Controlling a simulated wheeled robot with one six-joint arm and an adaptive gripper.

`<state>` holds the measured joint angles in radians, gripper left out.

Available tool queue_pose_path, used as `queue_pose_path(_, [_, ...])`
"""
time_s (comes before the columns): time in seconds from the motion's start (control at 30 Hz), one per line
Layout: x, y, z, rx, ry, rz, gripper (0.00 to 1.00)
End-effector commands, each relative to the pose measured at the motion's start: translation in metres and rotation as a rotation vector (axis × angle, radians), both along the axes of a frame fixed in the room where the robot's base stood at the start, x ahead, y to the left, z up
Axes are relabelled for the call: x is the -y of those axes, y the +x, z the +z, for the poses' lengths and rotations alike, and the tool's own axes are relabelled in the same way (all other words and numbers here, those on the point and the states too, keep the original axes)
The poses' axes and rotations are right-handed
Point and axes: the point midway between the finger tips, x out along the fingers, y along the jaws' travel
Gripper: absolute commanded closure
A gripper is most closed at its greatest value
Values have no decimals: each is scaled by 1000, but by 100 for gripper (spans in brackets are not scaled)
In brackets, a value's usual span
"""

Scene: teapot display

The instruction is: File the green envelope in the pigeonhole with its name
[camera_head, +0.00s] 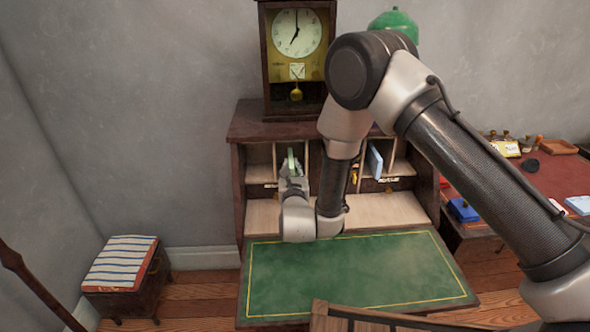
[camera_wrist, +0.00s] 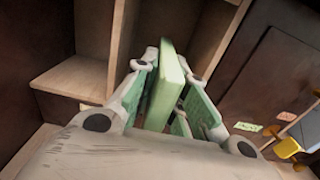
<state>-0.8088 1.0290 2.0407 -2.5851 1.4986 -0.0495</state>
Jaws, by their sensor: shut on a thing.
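My gripper (camera_head: 291,168) is shut on the green envelope (camera_head: 291,158) at the left pigeonholes of the desk. In the wrist view the envelope (camera_wrist: 166,85) stands on edge between the two fingers (camera_wrist: 170,88). It points at an opening between wooden dividers (camera_wrist: 122,38). I cannot tell how far its front end is inside. A pigeonhole (camera_head: 260,158) to its left looks empty. A pale name label (camera_head: 270,185) sits below the left holes, too small to read. My arm hides the middle of the pigeonhole row.
A blue envelope (camera_head: 375,160) stands in a right-hand pigeonhole, above another label (camera_head: 388,180). The green desk leaf (camera_head: 350,275) is clear. A red-topped table (camera_head: 530,180) stands right, a striped stool (camera_head: 122,260) left.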

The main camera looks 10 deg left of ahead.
Motion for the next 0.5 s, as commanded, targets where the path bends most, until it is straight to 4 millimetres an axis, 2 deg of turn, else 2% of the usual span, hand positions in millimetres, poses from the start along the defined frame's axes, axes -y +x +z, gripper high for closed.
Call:
queue_pose_path(0.1, [0,0,0,0,0,0,100])
queue_pose_path(0.13, [0,0,0,0,0,0,84])
queue_pose_path(0.27, [0,0,0,0,0,0,61])
queue_pose_path(0.5, [0,0,0,0,0,0,61])
